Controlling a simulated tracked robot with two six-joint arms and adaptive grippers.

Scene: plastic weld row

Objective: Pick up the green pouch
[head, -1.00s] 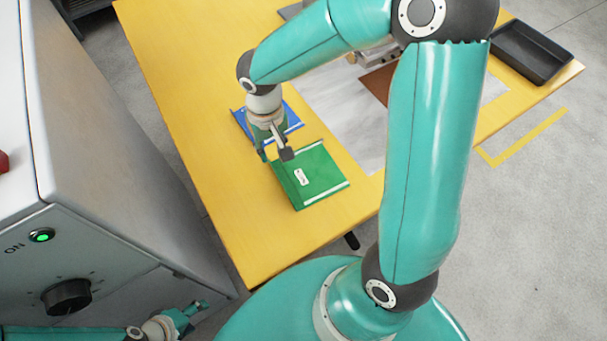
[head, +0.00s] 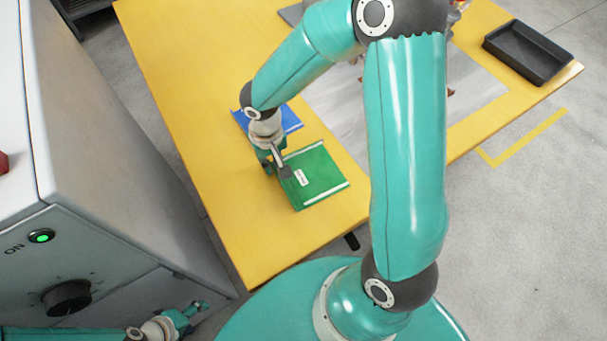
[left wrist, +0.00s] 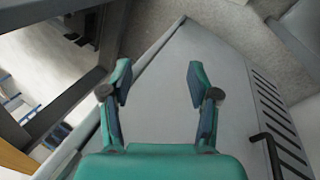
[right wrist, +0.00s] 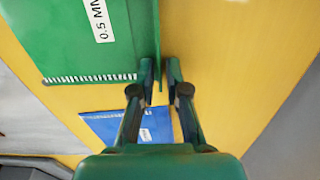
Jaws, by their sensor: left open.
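The green pouch (head: 322,172) lies flat on the yellow table in the head view, with a white label and a pale strip along its edge. It also fills the upper left of the right wrist view (right wrist: 50,40). My right gripper (head: 277,172) is at the pouch's left edge. In the right wrist view its fingers (right wrist: 160,72) are close together, with the pouch's green edge between them; I cannot tell whether they grip it. My left gripper (head: 202,306) is open and empty, low beside the grey machine; its spread fingers show in the left wrist view (left wrist: 160,80).
A blue pouch (head: 291,117) lies just behind the green one, partly hidden by my right arm. A grey mat (head: 335,110) lies right of the pouches. A black tray (head: 527,53) sits at the far right. The table (head: 190,130) is bare left of the pouches. The grey machine (head: 110,190) stands at left.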

